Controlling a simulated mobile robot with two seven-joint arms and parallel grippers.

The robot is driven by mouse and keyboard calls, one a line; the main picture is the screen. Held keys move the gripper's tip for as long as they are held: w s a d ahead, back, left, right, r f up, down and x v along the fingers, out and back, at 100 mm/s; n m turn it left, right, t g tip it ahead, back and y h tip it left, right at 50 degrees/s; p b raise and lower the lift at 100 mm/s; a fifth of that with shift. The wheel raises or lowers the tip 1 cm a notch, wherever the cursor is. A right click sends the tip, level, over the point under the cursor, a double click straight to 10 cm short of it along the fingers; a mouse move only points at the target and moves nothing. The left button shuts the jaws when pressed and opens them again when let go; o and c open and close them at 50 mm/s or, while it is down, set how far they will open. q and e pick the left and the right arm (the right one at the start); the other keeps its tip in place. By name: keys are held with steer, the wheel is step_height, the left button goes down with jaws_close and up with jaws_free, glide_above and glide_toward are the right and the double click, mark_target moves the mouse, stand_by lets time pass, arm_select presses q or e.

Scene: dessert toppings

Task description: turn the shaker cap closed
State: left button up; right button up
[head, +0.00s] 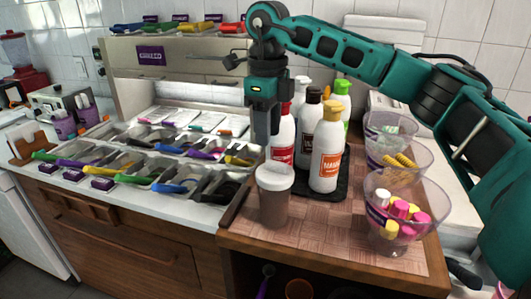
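The shaker (274,205) stands upright on the wooden counter, near the front edge. Its body is a see-through grey-brown and its wide cap (275,177) is pale. The cap sits on top of the body; I cannot tell whether it is turned open or closed. My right gripper (266,142) points down above and slightly behind the cap, apart from it as far as I can see. Its fingers overlap from this angle, so their opening is hidden. My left gripper is not in view.
Several sauce bottles (327,158) stand on a black tray (341,188) just behind and right of the shaker. Clear bowls (397,238) line the counter's right side. A topping station (150,165) with several coloured scoops lies left. The mat (315,232) right of the shaker is clear.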

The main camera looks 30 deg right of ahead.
mark_target(268, 159)
step_height(268, 159, down, 6)
steer(key=shift+f, duration=0.1)
steer(key=shift+c, duration=0.2)
jaws_close()
stand_by(0.3)
